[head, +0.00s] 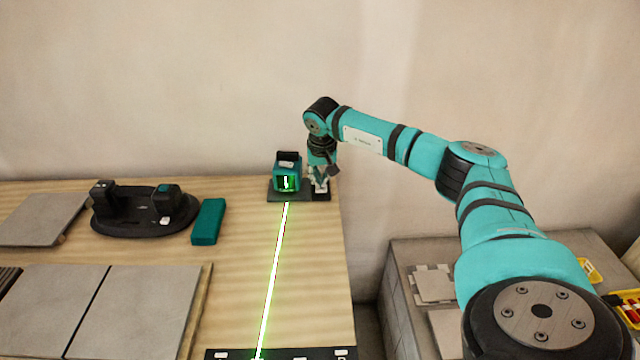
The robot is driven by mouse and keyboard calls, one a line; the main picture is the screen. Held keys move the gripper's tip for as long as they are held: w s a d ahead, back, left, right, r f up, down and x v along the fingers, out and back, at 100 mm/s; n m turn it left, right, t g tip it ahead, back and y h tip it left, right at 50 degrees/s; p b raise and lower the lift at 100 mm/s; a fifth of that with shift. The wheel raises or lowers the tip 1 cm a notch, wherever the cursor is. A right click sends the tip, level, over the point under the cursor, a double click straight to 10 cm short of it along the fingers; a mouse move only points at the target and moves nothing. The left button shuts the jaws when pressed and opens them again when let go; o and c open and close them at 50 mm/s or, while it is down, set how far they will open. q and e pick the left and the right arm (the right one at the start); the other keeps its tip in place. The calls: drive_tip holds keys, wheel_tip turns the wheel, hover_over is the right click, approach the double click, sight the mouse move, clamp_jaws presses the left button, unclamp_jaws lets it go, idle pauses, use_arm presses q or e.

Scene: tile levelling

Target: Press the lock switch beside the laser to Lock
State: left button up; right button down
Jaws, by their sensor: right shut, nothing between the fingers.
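The laser (287,175) is a small teal and black box on a dark base plate (290,197) near the back right of the wooden table. It throws a bright green line toward the table's front. My right gripper (321,188) points down just right of the laser, over the right end of the base plate. Its fingers are shut and empty. A small pale part shows at the fingertips. The lock switch is largely hidden by the gripper, and I cannot tell its position or whether the fingers touch it. My left gripper is out of view.
A black suction lifter (143,215) and a teal block (208,222) lie left of the laser. Grey tiles (140,308) cover the front left. A dark strip with pale marks (280,354) lies at the front edge. A lower grey stand (405,290) is at right, beyond a gap.

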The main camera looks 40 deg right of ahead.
drive_tip(key=shift+f, duration=0.45)
drive_tip(key=shift+f+b, duration=0.45)
drive_tip(key=shift+f, duration=0.05)
drive_tip(key=shift+r, duration=0.1)
wheel_tip(320, 180, up, 2)
drive_tip(key=shift+r+p, duration=0.25)
drive_tip(key=shift+p, duration=0.9)
wheel_tip(320, 180, up, 3)
drive_tip(key=shift+f+p, duration=0.2)
drive_tip(key=shift+p, duration=0.95)
drive_tip(key=shift+r+p, duration=0.85)
drive_tip(key=shift+r, duration=0.1)
